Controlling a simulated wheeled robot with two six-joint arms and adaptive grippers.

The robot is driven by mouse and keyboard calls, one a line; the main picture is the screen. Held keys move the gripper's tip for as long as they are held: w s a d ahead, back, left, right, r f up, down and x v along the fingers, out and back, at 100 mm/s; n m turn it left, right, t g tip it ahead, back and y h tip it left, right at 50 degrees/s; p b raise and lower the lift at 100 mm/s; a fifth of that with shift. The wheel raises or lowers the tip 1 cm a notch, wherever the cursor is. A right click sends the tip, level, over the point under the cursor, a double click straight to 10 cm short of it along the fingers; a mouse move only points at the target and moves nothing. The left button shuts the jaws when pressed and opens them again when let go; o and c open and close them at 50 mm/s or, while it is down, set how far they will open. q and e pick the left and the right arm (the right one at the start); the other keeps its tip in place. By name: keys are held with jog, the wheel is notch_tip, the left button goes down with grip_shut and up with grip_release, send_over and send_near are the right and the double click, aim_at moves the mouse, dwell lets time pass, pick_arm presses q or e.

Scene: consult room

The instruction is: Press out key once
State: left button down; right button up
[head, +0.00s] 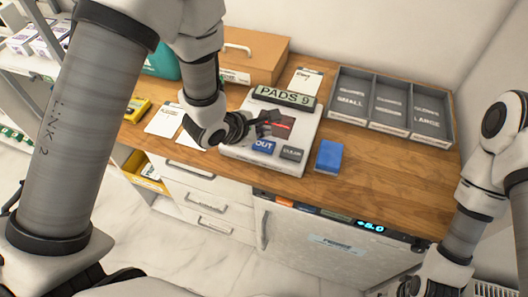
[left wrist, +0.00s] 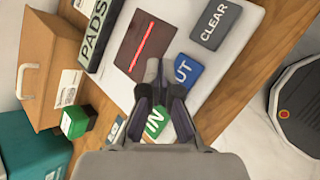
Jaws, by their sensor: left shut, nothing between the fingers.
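The white keypad box (head: 239,151) stands on the wooden counter, with a display reading "PADS 9" (head: 284,97) at its back. Its blue OUT key (head: 263,146) is at the front, left of the dark grey CLEAR key (head: 291,154). In the left wrist view the OUT key (left wrist: 187,70) is partly covered by my fingers, and a green IN key (left wrist: 157,124) shows beside them. My left gripper (head: 268,119) is shut and empty above the box, near these keys. I cannot tell whether it touches a key. My right gripper is not in view; only my right arm shows.
A blue block (head: 328,157) lies right of the box. A grey tray (head: 335,100) with several compartments is at the back right. A brown case (head: 262,54) stands behind, with white cards (head: 164,121) to the left. The counter's right front is clear.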

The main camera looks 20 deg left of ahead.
aim_at(268, 142)
pick_arm(q)
notch_tip(268, 142, down, 2)
jog(key=shift+f, duration=0.2)
dwell(1.3)
jog(key=shift+f, duration=0.35)
jog(key=shift+f, duration=0.55)
dwell(0.5)
jog(key=shift+r, duration=0.1)
jog(key=shift+r+p, duration=0.85)
jog(key=shift+p, duration=0.1)
jog(key=shift+r, duration=0.1)
